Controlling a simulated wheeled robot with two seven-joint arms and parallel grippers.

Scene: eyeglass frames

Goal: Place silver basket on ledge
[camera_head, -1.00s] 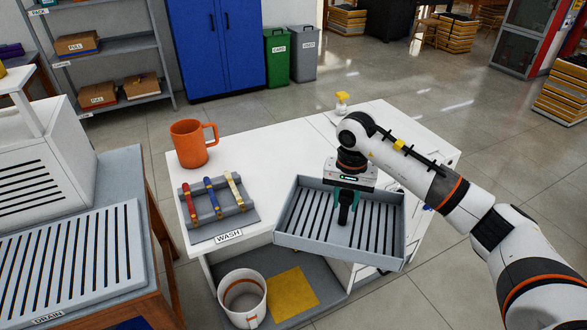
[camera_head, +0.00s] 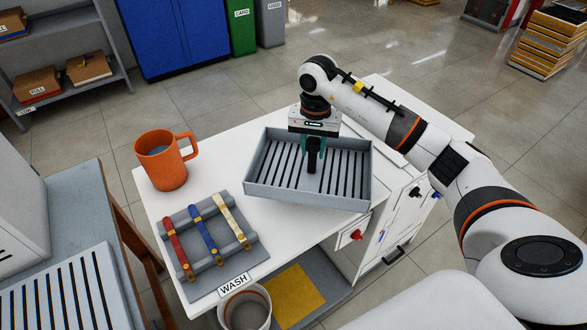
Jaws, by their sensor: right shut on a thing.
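The silver basket (camera_head: 265,190), a shallow grey tray with a slotted floor, is in the head view at the right part of the white table. My right gripper (camera_head: 313,158) is shut on a dark upright handle in the middle of the basket. The basket overlaps the front right edge of the tabletop in the picture; I cannot tell whether it touches the top or hangs just above it. No part is clearly marked as the ledge. My left gripper is not in view.
On the white table (camera_head: 225,225) stand an orange mug (camera_head: 165,165) and a grey rack (camera_head: 205,240) with red, blue and cream strips, by the WASH label. Below are a white bucket (camera_head: 245,305) and a yellow cloth (camera_head: 292,298). A slotted drain tray (camera_head: 60,290) lies at left.

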